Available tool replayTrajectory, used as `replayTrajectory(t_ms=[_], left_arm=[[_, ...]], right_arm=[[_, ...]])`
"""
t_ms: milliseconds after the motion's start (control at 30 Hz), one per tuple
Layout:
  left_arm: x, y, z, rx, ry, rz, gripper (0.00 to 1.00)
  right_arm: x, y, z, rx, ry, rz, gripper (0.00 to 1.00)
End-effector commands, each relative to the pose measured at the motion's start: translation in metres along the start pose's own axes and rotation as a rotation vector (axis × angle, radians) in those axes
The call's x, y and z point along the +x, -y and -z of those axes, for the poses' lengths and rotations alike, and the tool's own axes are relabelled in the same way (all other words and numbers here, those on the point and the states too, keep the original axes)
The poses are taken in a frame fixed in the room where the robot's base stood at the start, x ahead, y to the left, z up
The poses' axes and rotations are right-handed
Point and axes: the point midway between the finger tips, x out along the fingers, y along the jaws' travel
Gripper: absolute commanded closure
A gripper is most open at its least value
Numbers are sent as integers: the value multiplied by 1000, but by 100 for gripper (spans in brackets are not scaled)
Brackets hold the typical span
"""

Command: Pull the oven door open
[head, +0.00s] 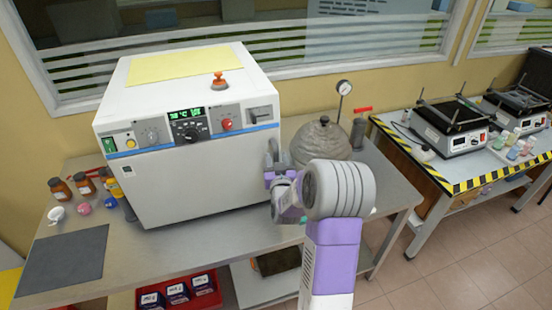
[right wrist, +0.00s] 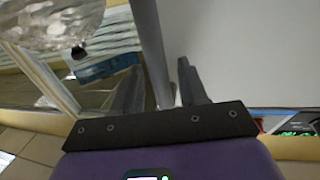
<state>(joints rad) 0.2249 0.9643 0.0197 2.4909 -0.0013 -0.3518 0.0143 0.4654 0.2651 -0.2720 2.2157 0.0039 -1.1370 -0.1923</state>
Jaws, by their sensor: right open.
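The oven (head: 190,130) is a white box on the bench in the head view, with a control panel across the top of its front. Its plain front door (head: 205,180) looks closed. My right gripper (head: 270,160) is at the door's right edge. In the right wrist view, the right gripper (right wrist: 159,68) is open, and a grey upright bar (right wrist: 150,45), apparently the door handle, runs between its fingers. I cannot tell whether they touch it. The pale door surface (right wrist: 245,50) fills the right of that view. My right arm hides part of the bench. My left gripper is not in view.
A rounded grey vessel with a gauge (head: 322,142) stands close right of my gripper. Small bottles (head: 85,183) and a dark mat (head: 65,260) lie left of the oven. A striped-edge table (head: 455,185) with hotplates stands at right. The bench strip before the oven (head: 190,245) is clear.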

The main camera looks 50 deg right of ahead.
Motion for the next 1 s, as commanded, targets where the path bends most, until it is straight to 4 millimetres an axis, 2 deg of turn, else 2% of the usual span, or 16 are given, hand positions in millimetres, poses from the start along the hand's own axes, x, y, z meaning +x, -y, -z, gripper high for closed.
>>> replayTrajectory(t_ms=[333, 633, 1000], left_arm=[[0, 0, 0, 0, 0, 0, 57], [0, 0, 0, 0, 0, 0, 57], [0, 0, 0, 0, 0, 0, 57]], right_arm=[[5, 0, -1, 1, 1, 0, 57], [5, 0, 0, 0, 1, 0, 100], [4, 5, 0, 1, 0, -1, 100]])
